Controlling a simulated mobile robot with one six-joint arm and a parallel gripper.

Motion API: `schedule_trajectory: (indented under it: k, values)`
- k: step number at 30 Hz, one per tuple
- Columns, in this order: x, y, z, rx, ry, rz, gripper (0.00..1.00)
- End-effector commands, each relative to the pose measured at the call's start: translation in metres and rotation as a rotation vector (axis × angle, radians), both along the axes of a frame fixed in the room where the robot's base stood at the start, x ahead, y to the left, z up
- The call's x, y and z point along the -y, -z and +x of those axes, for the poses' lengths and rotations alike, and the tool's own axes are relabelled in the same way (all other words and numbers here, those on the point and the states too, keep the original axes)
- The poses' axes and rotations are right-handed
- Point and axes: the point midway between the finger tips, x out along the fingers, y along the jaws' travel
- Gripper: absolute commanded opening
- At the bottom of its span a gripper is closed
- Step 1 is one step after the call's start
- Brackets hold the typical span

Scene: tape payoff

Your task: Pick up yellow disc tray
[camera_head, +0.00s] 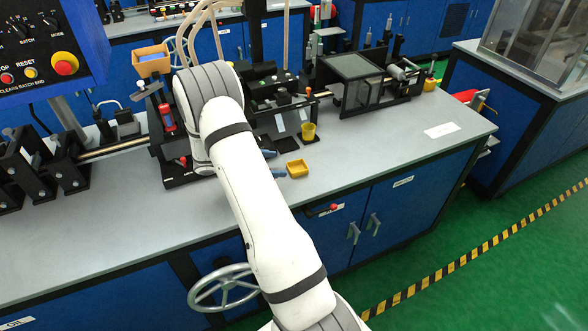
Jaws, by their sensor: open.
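The yellow disc tray (297,169) is a small, shallow, square tray on the grey bench top, right of my white arm. My gripper (274,163) is mostly hidden behind my forearm. What look like its two blue-grey fingertips show just past the arm's right edge, apart from each other. They are close to the tray's left side, and nothing shows between them. Whether the lower tip touches the tray, or how high the tips are, I cannot tell.
A clear-sided box (355,83) is farther right. A white label (440,130) lies on the open right bench top. A handwheel (222,288) sticks out at the front. An orange bin (152,60) is at back left.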

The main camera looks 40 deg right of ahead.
Motion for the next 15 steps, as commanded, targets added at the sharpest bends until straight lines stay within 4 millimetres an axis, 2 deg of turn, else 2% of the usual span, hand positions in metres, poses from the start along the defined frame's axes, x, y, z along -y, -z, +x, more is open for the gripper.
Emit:
schedule_trajectory:
  k: [15]
  values:
    - [0.048,0.027,-0.021,0.0,0.005,0.002,0.76]
